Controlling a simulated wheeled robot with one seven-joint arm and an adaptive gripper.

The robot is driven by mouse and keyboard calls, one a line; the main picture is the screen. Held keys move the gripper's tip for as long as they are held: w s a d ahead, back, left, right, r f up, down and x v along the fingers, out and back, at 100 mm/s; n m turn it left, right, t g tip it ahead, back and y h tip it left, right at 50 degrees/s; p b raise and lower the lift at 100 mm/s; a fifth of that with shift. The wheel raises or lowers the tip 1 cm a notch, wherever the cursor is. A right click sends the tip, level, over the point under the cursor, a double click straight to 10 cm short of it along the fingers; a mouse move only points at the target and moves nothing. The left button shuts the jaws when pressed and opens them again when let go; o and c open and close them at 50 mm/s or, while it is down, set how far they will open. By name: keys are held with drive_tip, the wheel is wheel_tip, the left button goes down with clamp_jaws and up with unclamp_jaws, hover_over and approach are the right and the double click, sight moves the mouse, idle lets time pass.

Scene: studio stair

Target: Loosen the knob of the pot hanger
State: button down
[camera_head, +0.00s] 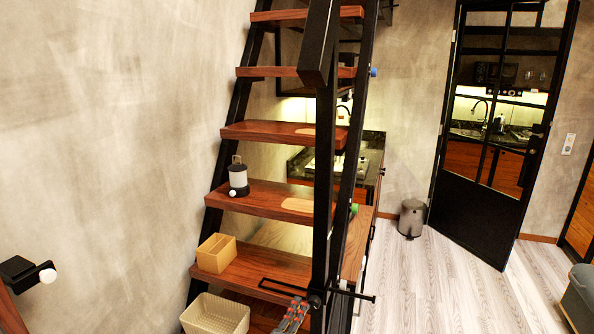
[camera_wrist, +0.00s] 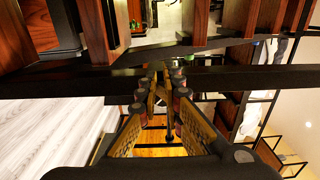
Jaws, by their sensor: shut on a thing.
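The pot hanger (camera_head: 345,292) is a thin black metal piece at the stair's black side rail, low in the head view. A bar with a round end sticks out to the right, and a thin loop lies to the left over a tread. My gripper (camera_head: 298,304) reaches up from the bottom edge, with its tips at the hanger's clamp by the rail. In the wrist view my gripper (camera_wrist: 160,76) has its fingertips close together against the dark rail. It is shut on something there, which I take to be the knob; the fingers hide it.
The black side rail (camera_head: 327,180) and wooden treads (camera_head: 270,203) are close around my gripper. Open floor (camera_head: 455,285) lies right, with a bin (camera_head: 412,218) farther back.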

drive_tip(key=shift+d+f+b, duration=0.2)
drive_tip(key=shift+f+b, duration=0.4)
drive_tip(key=shift+b, duration=0.65)
drive_tip(key=shift+a+f, duration=0.1)
idle(0.3)
drive_tip(key=v, duration=0.2)
drive_tip(key=b+v, duration=0.1)
drive_tip(key=v, duration=0.3)
drive_tip(key=shift+w+a+b, duration=0.1)
drive_tip(key=shift+a+b, duration=0.15)
drive_tip(key=shift+b, duration=0.1)
idle(0.3)
